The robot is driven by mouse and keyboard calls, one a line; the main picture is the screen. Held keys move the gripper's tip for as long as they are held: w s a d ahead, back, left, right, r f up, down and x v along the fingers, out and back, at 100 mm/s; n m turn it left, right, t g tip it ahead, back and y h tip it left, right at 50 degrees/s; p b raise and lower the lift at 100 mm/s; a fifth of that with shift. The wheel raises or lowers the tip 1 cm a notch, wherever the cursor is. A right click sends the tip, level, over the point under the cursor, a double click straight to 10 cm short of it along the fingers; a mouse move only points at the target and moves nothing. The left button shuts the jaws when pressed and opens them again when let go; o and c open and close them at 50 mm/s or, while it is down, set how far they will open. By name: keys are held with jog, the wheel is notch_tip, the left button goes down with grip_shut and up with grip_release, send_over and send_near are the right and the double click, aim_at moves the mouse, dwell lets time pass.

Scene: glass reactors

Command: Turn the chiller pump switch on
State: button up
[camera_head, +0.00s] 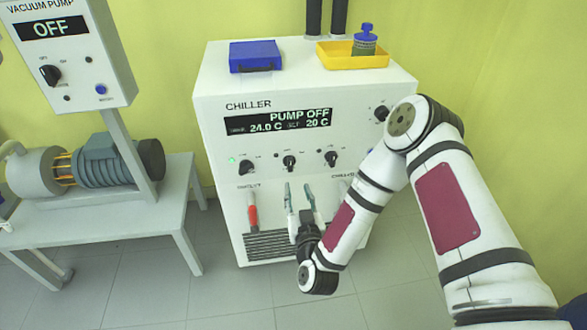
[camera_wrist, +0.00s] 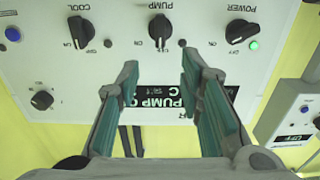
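The white chiller (camera_head: 215,110) shows "PUMP OFF", 24.0 C and 20 C on its display (camera_head: 278,121). The black pump switch (camera_head: 289,161) is the middle knob of the lower row. In the wrist view, the knob labelled PUMP (camera_wrist: 160,30) appears upside down, between COOL (camera_wrist: 80,32) and POWER (camera_wrist: 240,31). My gripper (camera_head: 299,188) is below the pump switch in front of the panel. In the wrist view, my gripper (camera_wrist: 160,66) is open and empty, its fingers spread either side of the pump knob's line. Neither finger appears to touch the knob.
A blue case (camera_head: 255,56) and a yellow tray (camera_head: 352,60) with a bottle (camera_head: 365,40) stand on the chiller. A red handle (camera_head: 252,214) is left of my gripper. The vacuum pump panel (camera_head: 85,62), reading OFF, stands left. A green light (camera_wrist: 253,44) glows by POWER.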

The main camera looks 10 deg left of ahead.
aim_at(291, 164)
jog(key=b+x, duration=0.2)
jog(key=x, duration=0.9)
jog(key=shift+w+a, duration=0.1)
jog(key=shift+w, duration=0.05)
grip_shut()
